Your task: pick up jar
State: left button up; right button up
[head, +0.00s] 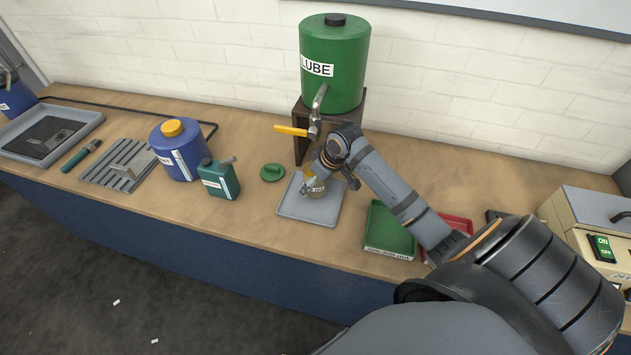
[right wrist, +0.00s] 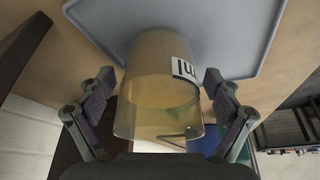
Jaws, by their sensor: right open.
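The jar (right wrist: 155,95) is a clear amber cup with a white label. It stands on a grey tray (head: 296,209) under the tap of the green LUBE tank (head: 338,85). In the head view the jar (head: 315,189) is partly hidden by my right gripper (head: 328,178). In the right wrist view my right gripper (right wrist: 158,84) is open, with one finger on each side of the jar. A gap shows between each fingertip and the jar wall. My left gripper is not in view.
A green lid (head: 272,172) lies left of the tray. A teal can (head: 219,179) and a blue jug (head: 178,150) stand further left. A green bin (head: 386,235) and a red bin (head: 459,224) sit to the right.

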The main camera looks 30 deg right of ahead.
jog(key=shift+c, duration=0.4)
jog(key=c, duration=1.5)
jog(key=shift+o, duration=0.2)
jog(key=shift+r, duration=0.35)
jog(key=s+a+b, duration=0.1)
jog(key=s+a, duration=0.2)
jog(key=a, duration=0.1)
jog(key=s+a+b, duration=0.2)
jog(key=s+a, duration=0.2)
jog(key=a, duration=0.1)
jog(key=s+a+b, duration=0.1)
jog(key=s+a, duration=0.3)
jog(key=shift+s+a+r+b, duration=0.15)
jog(key=shift+a+r+b, duration=0.15)
jog(key=shift+r, duration=0.1)
jog(key=shift+s, duration=0.2)
